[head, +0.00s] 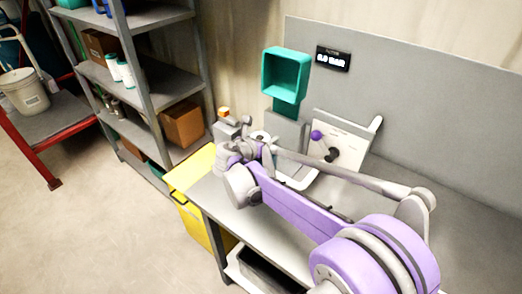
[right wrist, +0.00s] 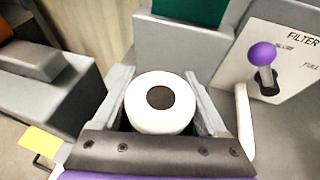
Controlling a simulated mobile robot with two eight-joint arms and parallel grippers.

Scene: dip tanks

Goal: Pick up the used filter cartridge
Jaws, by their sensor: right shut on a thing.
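The used filter cartridge (right wrist: 160,122) is a white cylinder with a dark round centre, seen end-on in the right wrist view. It sits between the two grey fingers of my right gripper (right wrist: 162,102), which is shut on it. In the head view the right gripper (head: 264,150) is over the far left part of the bench, in front of a grey housing (head: 287,128). The white top of the cartridge (head: 258,135) shows just behind my wrist. I cannot tell whether the cartridge's lower end touches anything. My left gripper is not in view.
A panel with a purple-knobbed lever (head: 317,135) stands close to the right of the gripper. A teal open box (head: 286,75) is above the housing. A yellow bin (head: 190,205) stands at the bench's (head: 212,200) left end. Grey shelves (head: 150,75) stand further left.

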